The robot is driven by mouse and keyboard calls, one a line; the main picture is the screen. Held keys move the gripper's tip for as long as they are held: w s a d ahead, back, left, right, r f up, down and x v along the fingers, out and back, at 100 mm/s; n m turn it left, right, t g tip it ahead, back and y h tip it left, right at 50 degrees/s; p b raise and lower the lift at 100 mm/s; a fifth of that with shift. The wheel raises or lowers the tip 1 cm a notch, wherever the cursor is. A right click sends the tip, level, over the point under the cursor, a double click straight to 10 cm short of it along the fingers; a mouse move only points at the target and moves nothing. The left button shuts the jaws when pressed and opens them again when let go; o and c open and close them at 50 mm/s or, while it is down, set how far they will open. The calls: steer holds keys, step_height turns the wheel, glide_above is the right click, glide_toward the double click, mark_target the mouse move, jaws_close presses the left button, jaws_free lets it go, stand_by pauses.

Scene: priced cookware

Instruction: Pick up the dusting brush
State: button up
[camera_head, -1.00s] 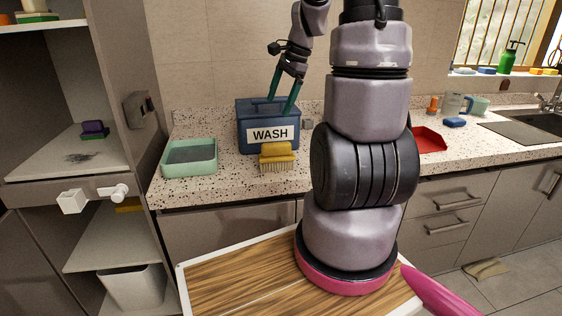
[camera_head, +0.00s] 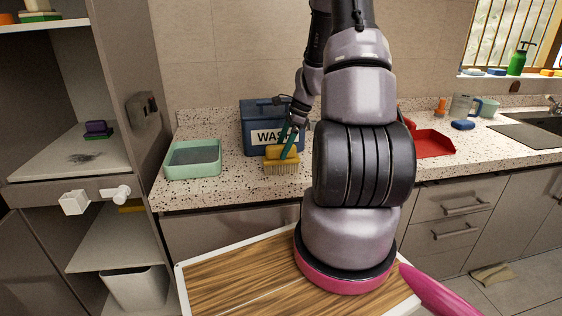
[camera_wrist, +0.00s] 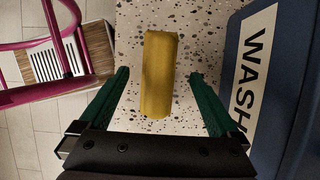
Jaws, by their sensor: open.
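The dusting brush (camera_head: 281,166) has a yellow handle and pale bristles. It stands bristles down on the speckled counter, in front of the blue WASH box (camera_head: 255,117). In the wrist view the brush's yellow top (camera_wrist: 159,73) lies between and ahead of the two green fingers. My gripper (camera_wrist: 160,85) is open, with a finger on either side and a visible gap to the brush. In the head view my gripper (camera_head: 287,143) is just above the brush, its green fingers overlapping the handle. Part of the WASH box is hidden behind my arm.
A mint green tray (camera_head: 193,160) stands on the counter left of the brush. A red dustpan (camera_head: 434,143) lies to the right, beyond my arm. The WASH box stands close beside the right finger in the wrist view. The counter's front edge is close to the brush.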

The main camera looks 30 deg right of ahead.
mark_target(277, 156)
steer(key=x, duration=0.2)
steer(key=shift+a+f, duration=0.25)
steer(key=shift+a, duration=0.15)
steer(key=shift+w+a+f, duration=0.15)
steer(key=shift+a+f, duration=0.05)
steer(key=shift+f, duration=0.3)
steer(key=shift+f, duration=0.25)
jaws_close()
step_height(277, 156, up, 11)
steer(key=shift+f, duration=0.2)
stand_by(0.3)
